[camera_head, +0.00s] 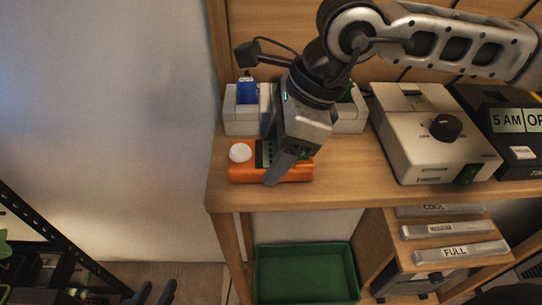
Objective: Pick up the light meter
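The light meter (240,173) is an orange box with a white dome and a dark display. It lies on the wooden shelf near its front left edge. My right gripper (279,160), on the arm from the upper right, is directly over the meter. One grey finger crosses the meter's top and front side. The other finger is mostly hidden, so I cannot tell whether the fingers grip it. My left gripper (153,293) shows only as two dark fingertips at the bottom edge, apart with nothing visible between them.
Behind the meter stands a grey holder (241,118) with a blue item (247,90). A grey box with a black knob (446,127) and a dark timer (518,145) stand to the right. A green tray (305,296) lies below. A black rack (50,240) is at lower left.

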